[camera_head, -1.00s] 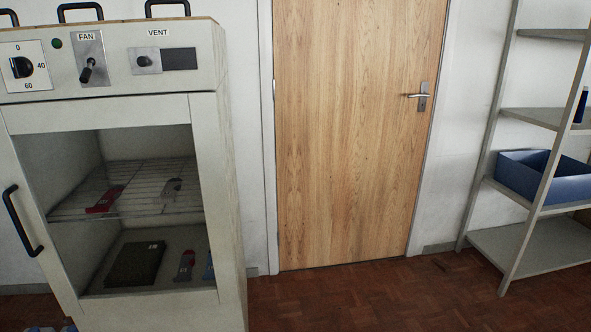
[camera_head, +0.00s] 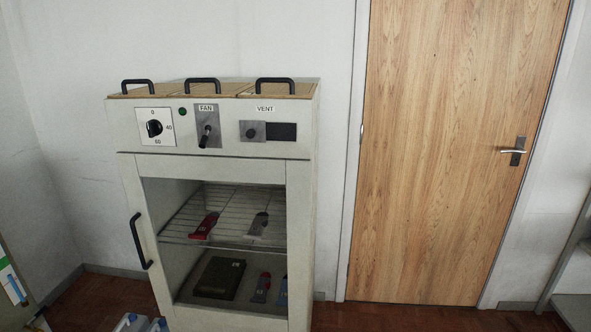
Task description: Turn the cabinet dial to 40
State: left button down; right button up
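The cabinet dial (camera_head: 154,128) is a black knob on a white square plate at the upper left of the cabinet (camera_head: 302,180). The plate is marked 0 at the top, 40 at the right and 60 at the bottom. The knob is small here, and I cannot tell for sure which mark it points to. A green lamp, a FAN lever (camera_head: 206,135) and a VENT knob (camera_head: 252,131) sit to its right on the same panel. Neither of my grippers is in view.
The cabinet's glazed door has a black handle (camera_head: 140,241); red and grey tools lie on the wire shelf inside. Blue-and-white containers (camera_head: 133,322) stand on the floor at the front left. A wooden door (camera_head: 450,150) is to the right, with a shelf at the far right edge.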

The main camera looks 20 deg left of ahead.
aim_at(154, 128)
jog(key=u, duration=1.25)
